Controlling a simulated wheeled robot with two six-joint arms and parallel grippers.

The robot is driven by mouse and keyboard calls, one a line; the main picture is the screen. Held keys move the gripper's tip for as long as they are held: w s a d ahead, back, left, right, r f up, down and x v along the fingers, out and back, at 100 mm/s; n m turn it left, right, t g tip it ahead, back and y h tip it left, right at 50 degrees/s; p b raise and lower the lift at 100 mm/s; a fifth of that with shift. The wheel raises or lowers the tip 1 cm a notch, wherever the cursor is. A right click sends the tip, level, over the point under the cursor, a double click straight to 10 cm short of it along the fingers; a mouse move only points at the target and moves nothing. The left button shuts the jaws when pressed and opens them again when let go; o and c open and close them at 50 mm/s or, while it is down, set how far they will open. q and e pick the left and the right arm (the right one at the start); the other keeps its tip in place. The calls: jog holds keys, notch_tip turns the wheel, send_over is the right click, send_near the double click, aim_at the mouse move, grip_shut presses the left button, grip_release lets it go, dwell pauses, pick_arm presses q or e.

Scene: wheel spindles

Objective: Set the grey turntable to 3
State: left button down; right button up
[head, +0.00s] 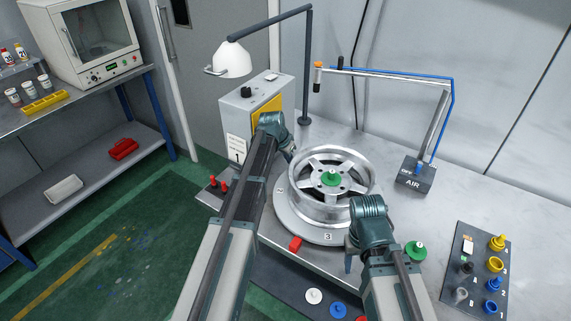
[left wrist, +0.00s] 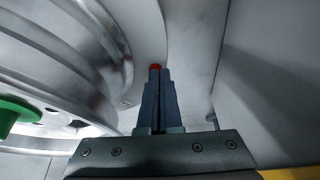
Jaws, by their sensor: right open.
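The grey turntable (head: 290,222) is a round disc on the bench, with a silver wheel (head: 330,208) lying flat on it. A figure 3 is marked on its front rim, and a red block (head: 295,244) sits at its front-left edge. My left gripper (head: 291,155) is at the back left of the wheel. In the left wrist view its fingers (left wrist: 158,100) are together beside the wheel, with a small red thing (left wrist: 155,67) at their tips; I cannot tell whether they grip it. My right gripper (head: 348,265) is open, pointing down by the turntable's front right.
A grey box with a yellow panel (head: 267,108) stands behind my left arm. A green-capped piece (head: 415,250) is right of my right gripper. A dark tray with yellow and blue parts (head: 476,272) and an AIR box (head: 416,174) stand on the right.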

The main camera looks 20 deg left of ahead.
pick_arm(q)
jog(key=shift+w+d, duration=0.35)
jog(key=shift+w, duration=0.5)
jog(key=shift+w+d+m+g+h, duration=0.15)
jog(key=shift+w+d+m+h, duration=0.1)
jog(key=shift+w+d+m, duration=0.5)
jog(key=shift+w+d+m+g+h, duration=0.2)
jog(key=shift+w+d+m, duration=0.3)
jog(key=shift+w+m, duration=0.35)
jog(key=shift+w+d, duration=0.65)
jog(key=shift+d, duration=0.25)
jog(key=shift+w+r, duration=0.1)
pick_arm(e)
jog(key=shift+r, duration=0.1)
pick_arm(q)
jog(key=shift+r+p, duration=0.5)
jog(key=shift+p, duration=0.1)
pick_arm(e)
jog(key=shift+r, duration=0.5)
pick_arm(q)
jog(key=p+v, duration=1.1)
jog(key=v, duration=0.1)
jog(key=shift+s+a+r+p, duration=0.2)
jog(key=shift+s+a+p, duration=0.15)
jog(key=shift+s, duration=0.1)
pick_arm(e)
notch_tip(320, 180, up, 12)
jog(key=shift+f, duration=0.2)
